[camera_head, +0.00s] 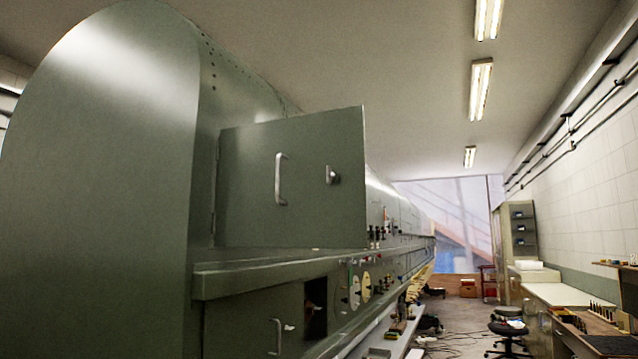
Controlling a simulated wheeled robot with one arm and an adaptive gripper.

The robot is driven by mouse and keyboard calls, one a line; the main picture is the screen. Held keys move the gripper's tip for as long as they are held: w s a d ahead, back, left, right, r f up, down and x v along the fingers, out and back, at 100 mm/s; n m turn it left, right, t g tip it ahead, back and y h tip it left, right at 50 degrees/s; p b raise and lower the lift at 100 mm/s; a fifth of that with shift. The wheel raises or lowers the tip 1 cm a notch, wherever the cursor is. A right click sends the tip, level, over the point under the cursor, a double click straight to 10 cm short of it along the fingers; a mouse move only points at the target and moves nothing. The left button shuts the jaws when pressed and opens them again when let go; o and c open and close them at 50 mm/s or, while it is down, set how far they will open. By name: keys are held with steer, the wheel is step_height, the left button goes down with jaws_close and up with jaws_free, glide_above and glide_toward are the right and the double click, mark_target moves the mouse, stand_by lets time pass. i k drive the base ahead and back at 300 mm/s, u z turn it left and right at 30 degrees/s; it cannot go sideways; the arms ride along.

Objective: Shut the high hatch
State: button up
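The high hatch (245,190) is a flat grey-green rectangular door on the side of the large green fuselage (100,170). It stands open, swung out from the fuselage side above a ledge. Its hinge side is at the left, and its free right edge looks nearer to me. The opening behind the door is hidden. My gripper is not in view.
The green ledge (280,272) juts out below the hatch. Under it is a lower door (240,325) with its own handle, beside a dark opening. Gauges and knobs line the fuselage farther back. A stool (508,330) and a workbench (560,294) stand right; cables lie on the aisle floor.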

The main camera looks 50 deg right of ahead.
mark_target(273, 190)
steer(key=z, duration=1.25)
steer(key=k, duration=1.3)
steer(key=u, duration=0.6)
steer(key=i, duration=1)
steer(key=z, duration=0.45)
